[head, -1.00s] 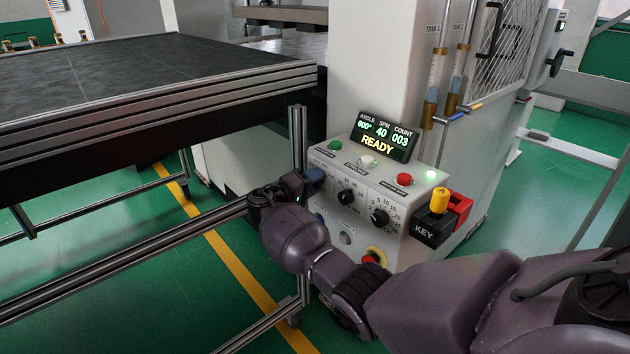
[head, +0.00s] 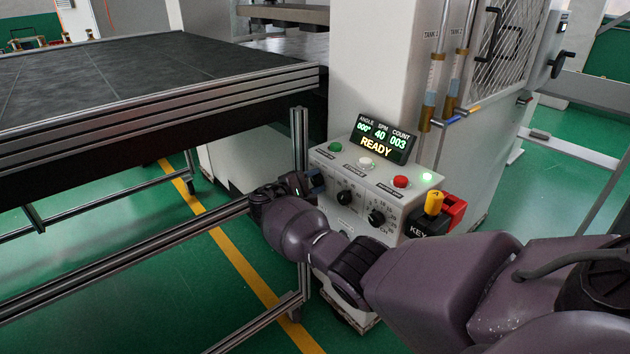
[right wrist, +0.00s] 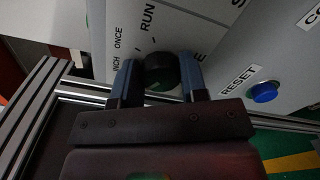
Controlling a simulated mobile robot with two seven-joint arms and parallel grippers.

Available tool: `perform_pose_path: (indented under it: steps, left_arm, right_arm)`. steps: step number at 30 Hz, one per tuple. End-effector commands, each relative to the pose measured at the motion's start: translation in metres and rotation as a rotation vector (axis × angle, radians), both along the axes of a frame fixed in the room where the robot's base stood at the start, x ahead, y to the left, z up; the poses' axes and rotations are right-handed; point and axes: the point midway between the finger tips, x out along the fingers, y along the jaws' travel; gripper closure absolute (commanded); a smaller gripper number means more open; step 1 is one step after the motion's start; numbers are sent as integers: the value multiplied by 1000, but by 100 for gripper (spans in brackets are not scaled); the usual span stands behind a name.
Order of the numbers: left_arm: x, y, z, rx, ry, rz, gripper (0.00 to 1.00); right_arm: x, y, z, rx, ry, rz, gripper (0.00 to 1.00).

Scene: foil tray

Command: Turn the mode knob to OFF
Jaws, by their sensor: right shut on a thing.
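The mode knob (right wrist: 160,70) is a dark round knob on the left part of the press's control box, seen in the right wrist view. INCH, ONCE and RUN are printed around it; another label at its right is mostly hidden by a finger. I cannot make out its pointer or an OFF label. My right gripper (right wrist: 158,79) is shut on the knob, one blue-grey finger on each side. In the head view my right gripper (head: 314,182) is at the box's left side, and the mode knob is hidden behind it. My left gripper is not in view.
A blue RESET button (right wrist: 264,92) is near my gripper. A metal-framed table (head: 200,100) stands close at left.

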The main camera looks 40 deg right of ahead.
Motion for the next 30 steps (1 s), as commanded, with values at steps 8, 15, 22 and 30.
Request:
perform_pose_path:
  steps: [8, 15, 22, 30]
  left_arm:
    - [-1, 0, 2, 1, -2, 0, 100]
    - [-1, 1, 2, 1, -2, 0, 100]
    - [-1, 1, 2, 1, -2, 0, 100]
    - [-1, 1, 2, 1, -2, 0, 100]
  right_arm:
    - [0, 1, 0, -3, 42, 1, 84]
    - [0, 1, 0, -3, 44, 1, 84]
    - [0, 0, 0, -3, 43, 1, 43]
    - [0, 0, 0, -3, 43, 0, 35]
